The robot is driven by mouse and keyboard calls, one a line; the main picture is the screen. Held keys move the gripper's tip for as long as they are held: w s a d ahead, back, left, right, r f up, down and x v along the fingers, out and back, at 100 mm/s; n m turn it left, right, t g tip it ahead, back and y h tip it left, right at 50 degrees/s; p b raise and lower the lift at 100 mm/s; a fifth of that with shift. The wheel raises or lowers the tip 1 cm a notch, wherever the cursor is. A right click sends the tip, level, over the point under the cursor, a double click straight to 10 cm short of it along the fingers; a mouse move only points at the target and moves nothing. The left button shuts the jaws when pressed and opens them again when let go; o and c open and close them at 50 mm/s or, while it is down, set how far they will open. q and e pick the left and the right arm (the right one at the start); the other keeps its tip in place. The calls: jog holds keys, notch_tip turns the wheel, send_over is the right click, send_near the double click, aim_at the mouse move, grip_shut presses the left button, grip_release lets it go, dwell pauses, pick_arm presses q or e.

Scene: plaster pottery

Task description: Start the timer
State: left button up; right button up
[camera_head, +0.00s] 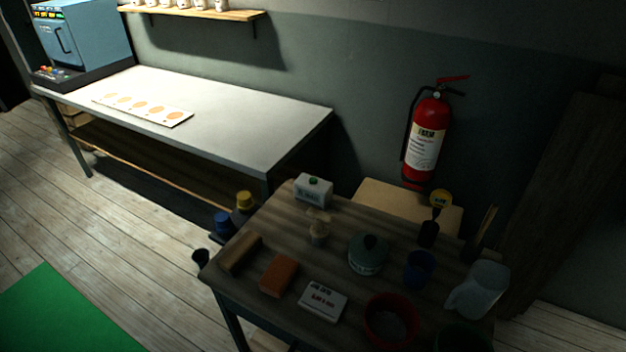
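A small white box (313,190) with a green knob or button on top stands upright at the far left corner of the dark wooden table (340,224). It looks like the timer, but its front markings are too small to read. A round grey-green pot-like thing (368,257) with a dark knob on top stands near the middle of the same table. Neither of my grippers is in view.
The table also holds an orange block (279,276), a white card (323,299), a red bowl (390,320), a blue cup (419,270) and a white jug (479,290). A pale workbench (230,115), a blue kiln-like machine (85,40) and a fire extinguisher (427,135) are behind.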

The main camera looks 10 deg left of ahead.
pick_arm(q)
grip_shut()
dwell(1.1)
